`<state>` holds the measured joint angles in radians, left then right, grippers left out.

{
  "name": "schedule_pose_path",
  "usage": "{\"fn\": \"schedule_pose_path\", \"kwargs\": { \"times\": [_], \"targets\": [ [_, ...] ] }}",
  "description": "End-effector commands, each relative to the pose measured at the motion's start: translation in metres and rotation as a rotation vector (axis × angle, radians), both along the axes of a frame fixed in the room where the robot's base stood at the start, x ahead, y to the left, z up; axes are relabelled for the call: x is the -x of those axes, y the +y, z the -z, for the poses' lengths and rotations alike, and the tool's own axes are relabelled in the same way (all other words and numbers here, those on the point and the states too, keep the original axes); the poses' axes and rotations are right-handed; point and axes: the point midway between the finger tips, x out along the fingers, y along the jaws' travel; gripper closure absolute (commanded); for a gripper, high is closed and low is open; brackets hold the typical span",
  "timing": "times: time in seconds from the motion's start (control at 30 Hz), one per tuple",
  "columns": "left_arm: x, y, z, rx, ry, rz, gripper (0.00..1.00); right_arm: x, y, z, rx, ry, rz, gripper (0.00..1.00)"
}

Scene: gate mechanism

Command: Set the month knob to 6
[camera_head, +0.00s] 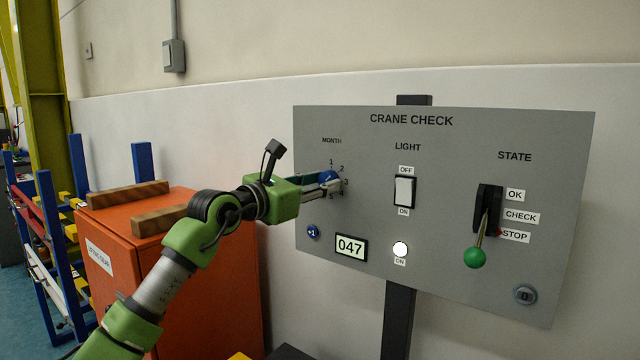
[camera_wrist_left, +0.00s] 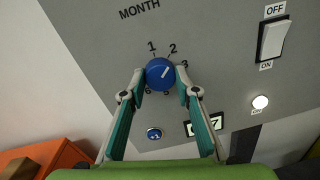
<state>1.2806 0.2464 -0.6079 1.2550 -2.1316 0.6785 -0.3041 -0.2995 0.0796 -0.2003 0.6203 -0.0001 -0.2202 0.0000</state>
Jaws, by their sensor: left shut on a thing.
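The blue month knob (camera_head: 327,176) is at the upper left of the grey CRANE CHECK panel (camera_head: 450,130), partly hidden by my gripper. In the left wrist view the knob (camera_wrist_left: 159,72) shows with a short white mark pointing up and right, roughly toward the 2; whether it sits exactly there I cannot tell. Numbers 1, 2 and 3 show around it; the lower numbers are mostly hidden behind the fingertips. My left gripper (camera_head: 334,186) is shut on the knob, one finger on each side, as the left wrist view (camera_wrist_left: 160,80) shows. My right gripper is not in view.
Right of the knob is the white light switch (camera_head: 404,191). The state lever with green ball (camera_head: 474,257) sticks out farther right. Below the knob are a blue +1 button (camera_head: 313,232) and a display reading 047 (camera_head: 350,247). An orange cabinet (camera_head: 190,290) stands left.

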Motion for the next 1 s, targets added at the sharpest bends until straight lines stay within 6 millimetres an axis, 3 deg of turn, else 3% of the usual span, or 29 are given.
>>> {"fn": "schedule_pose_path", "kwargs": {
  "times": [0.37, 1.0],
  "targets": [
    [0.000, 0.000, 0.000, -0.149, -0.111, -0.002, 0.93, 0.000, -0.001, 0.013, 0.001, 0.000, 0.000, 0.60],
    [0.001, -0.001, -0.002, -0.635, -0.465, -0.002, 0.93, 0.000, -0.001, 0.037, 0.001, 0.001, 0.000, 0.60]
  ]
}}
